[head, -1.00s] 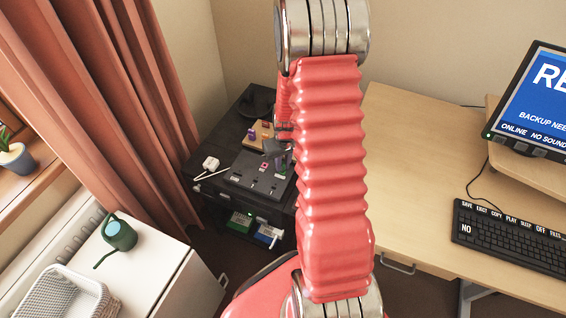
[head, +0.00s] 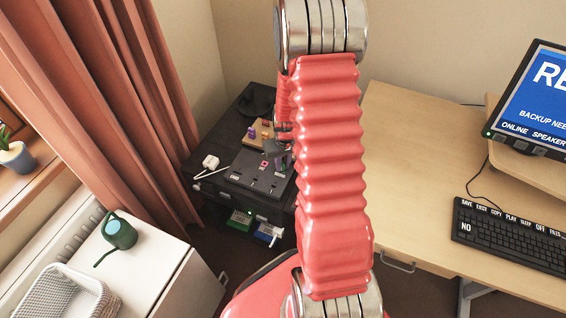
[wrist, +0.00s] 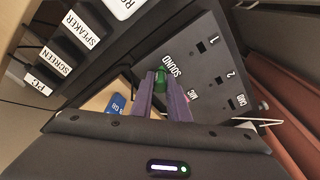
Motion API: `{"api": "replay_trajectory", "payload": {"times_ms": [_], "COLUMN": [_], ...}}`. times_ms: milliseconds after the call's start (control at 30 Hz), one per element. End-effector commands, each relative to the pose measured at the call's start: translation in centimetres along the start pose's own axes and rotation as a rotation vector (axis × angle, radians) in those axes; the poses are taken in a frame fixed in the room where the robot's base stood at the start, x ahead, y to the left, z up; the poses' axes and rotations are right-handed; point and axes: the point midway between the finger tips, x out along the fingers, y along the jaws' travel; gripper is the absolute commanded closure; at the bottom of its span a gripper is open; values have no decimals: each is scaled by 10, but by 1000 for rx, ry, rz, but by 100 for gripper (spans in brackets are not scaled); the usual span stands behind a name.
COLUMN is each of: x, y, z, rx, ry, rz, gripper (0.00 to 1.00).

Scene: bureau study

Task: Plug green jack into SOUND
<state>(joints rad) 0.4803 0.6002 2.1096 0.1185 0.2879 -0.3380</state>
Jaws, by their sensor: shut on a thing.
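In the wrist view the green jack (wrist: 160,78) is between the two fingertips of my gripper (wrist: 164,84), which is shut on it. In the head view my gripper (head: 277,147) is over the right part of the panel (head: 249,182), partly behind my arm. The monitor (head: 548,98) shows ONLINE and SPEAKER at its lower edge.
Labels SPEAKER (wrist: 81,30), SCREEN (wrist: 54,61) and PC (wrist: 36,86) are at the wrist view's left. Red curtains (head: 105,90) hang nearby.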

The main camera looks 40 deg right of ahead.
Motion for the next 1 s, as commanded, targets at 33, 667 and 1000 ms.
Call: {"api": "replay_trajectory", "payload": {"times_ms": [33, 667, 1000], "x": [0, 1, -2], "y": [0, 0, 0], "z": [0, 0, 0], "rx": [0, 0, 0], "ry": [0, 0, 0], "rz": [0, 0, 0], "gripper": [100, 63, 63]}}
